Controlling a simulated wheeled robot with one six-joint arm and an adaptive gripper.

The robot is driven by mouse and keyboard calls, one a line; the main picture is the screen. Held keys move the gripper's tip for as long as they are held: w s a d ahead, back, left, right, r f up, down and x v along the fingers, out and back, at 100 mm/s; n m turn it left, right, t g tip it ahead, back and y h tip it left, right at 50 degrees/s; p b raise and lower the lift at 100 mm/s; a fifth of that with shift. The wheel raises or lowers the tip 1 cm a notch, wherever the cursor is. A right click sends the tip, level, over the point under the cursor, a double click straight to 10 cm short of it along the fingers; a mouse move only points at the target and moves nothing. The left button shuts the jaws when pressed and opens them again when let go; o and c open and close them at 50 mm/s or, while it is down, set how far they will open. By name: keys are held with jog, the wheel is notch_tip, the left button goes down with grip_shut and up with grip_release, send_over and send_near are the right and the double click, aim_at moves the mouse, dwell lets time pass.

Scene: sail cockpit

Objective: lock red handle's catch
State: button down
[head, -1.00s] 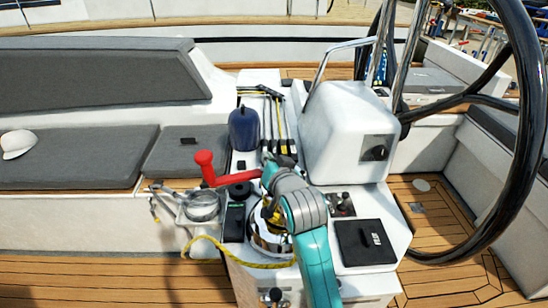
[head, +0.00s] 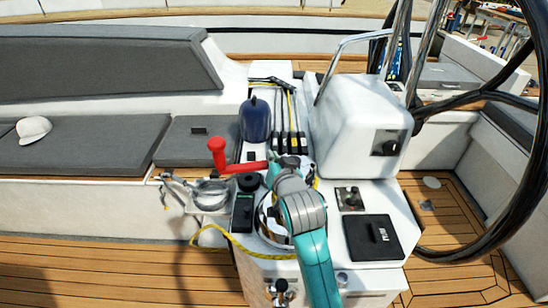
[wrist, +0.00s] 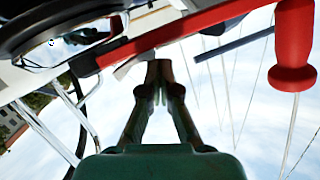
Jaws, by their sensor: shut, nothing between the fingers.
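The red handle (head: 243,168) lies across the top of the white console, with its upright red grip (head: 217,150) at the left end. In the wrist view the handle's red bar (wrist: 185,34) runs across the top, with the grip (wrist: 292,50) hanging at the upper right. My gripper (wrist: 158,68) is shut and empty. Its fingertips are close to the bar in the picture; I cannot tell whether they touch it. The catch cannot be clearly made out. In the head view my arm hides the handle's right end and part of the winch (head: 266,225).
A navy pouch (head: 255,119) stands behind the handle. The white pedestal (head: 350,125) and black steering wheel (head: 536,170) are to the right. A yellow rope (head: 235,243) hangs over the console's front. Grey seat cushions (head: 85,145) lie at the left.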

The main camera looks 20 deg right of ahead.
jog(key=v, duration=1.2)
jog(key=s+f+n, duration=0.3)
jog(key=s+f, duration=1.4)
jog(key=s, duration=0.1)
jog(key=s+d+n, duration=0.1)
jog(key=s, duration=2.1)
jog(key=shift+s+d+f+g+y, duration=0.2)
jog(key=shift+d+f+g+y, duration=0.1)
jog(key=shift+f+y, duration=0.15)
